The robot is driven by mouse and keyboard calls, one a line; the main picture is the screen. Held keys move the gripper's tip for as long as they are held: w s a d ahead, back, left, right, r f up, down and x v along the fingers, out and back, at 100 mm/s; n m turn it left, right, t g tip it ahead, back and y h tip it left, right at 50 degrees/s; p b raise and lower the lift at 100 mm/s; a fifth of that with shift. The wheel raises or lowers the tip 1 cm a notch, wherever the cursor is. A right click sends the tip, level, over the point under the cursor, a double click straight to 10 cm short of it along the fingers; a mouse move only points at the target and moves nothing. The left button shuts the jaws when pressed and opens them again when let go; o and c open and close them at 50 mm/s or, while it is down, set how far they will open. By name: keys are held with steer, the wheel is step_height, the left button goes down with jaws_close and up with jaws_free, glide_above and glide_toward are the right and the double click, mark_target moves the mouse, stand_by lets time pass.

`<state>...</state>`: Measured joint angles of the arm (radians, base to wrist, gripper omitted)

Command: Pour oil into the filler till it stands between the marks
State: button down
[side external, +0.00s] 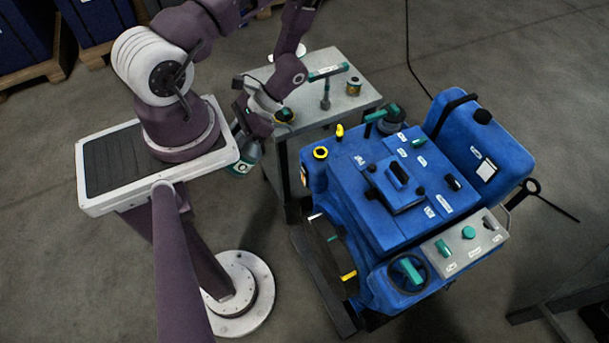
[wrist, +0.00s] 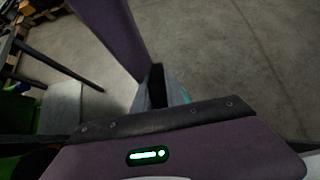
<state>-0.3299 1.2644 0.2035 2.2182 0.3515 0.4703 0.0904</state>
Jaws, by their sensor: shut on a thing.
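My gripper (side external: 247,136) is shut on a grey container (side external: 243,158) with a teal-and-white label, likely the oil. It hangs left of the blue engine (side external: 345,185), between my base and the grey bench. In the wrist view a grey piece of the container with a teal patch (wrist: 185,95) shows beyond the dark gripper body. Its mouth and any oil are not visible. No level marks are readable.
The grey bench (side external: 300,118) behind the engine holds a yellowish tin (side external: 353,86), a teal-handled tool (side external: 325,98) and a teal-marked bar (side external: 327,72). A teal handle (side external: 380,113) juts out near the engine's back corner.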

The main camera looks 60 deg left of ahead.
steer(key=shift+s+f+t, duration=0.2)
steer(key=shift+f+t, duration=0.25)
steer(key=shift+f, duration=0.2)
steer(key=shift+s+f+t, duration=0.15)
steer(key=shift+f+t, duration=0.3)
steer(key=shift+f, duration=0.15)
step_height(320, 180, down, 4)
steer(key=t, duration=0.2)
steer(key=shift+t, duration=0.3)
steer(key=shift+w+f+t, duration=0.85)
steer(key=shift+f+t, duration=0.3)
steer(key=shift+t, duration=0.2)
steer(key=shift+w+f+t, duration=0.85)
steer(key=shift+f+t, duration=0.25)
steer(key=shift+t, duration=0.25)
